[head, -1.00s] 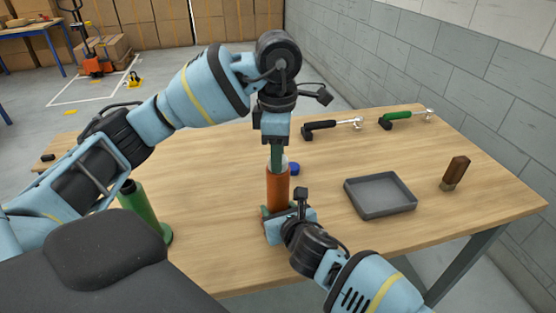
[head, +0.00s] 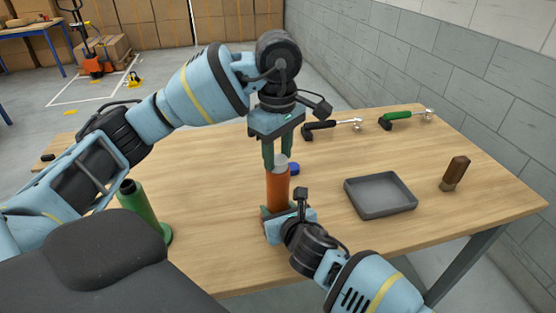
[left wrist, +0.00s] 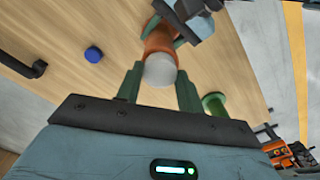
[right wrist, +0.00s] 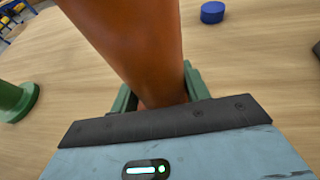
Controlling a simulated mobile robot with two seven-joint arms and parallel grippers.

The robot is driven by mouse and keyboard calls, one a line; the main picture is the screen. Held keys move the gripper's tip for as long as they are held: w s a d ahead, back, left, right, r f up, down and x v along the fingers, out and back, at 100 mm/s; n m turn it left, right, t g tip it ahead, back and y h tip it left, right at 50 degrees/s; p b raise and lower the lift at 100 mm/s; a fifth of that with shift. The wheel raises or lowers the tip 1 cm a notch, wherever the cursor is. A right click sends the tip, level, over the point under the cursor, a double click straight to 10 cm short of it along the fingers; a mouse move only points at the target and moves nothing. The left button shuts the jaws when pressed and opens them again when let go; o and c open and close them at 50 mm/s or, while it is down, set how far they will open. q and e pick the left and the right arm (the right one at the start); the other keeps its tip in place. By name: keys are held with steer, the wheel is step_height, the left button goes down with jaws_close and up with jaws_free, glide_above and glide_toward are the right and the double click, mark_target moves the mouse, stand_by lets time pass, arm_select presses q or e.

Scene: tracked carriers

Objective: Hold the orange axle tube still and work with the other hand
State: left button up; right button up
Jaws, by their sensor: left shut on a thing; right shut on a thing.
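The orange axle tube (head: 277,190) stands upright near the table's front edge. It has a pale grey cap (head: 279,164) on its top end. My left gripper (head: 279,160) points down from above, its green fingers on either side of this cap. The cap (left wrist: 160,70) shows between the fingers in the left wrist view, and my left gripper is shut on it. My right gripper (head: 277,212) is shut on the tube low down, near the tabletop. The tube (right wrist: 135,50) fills the space between its fingers in the right wrist view. The tube's foot is hidden.
A blue cap (head: 293,168) lies just behind the tube. A grey tray (head: 380,192) and a brown brush-like block (head: 455,172) are to the right. Black-handled (head: 331,127) and green-handled (head: 404,117) tools lie behind. A green bottle-shaped thing (head: 146,212) stands left.

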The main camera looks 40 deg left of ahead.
arm_select(q)
steer(key=m, duration=0.4)
steer(key=shift+m, duration=0.3)
steer(key=m, duration=0.3)
steer(key=shift+m, duration=0.4)
steer(key=o, duration=1)
steer(key=shift+r, duration=6)
arm_select(e)
steer(key=o, duration=1.1)
steer(key=shift+o, duration=0.2)
steer(key=shift+s+d, duration=0.1)
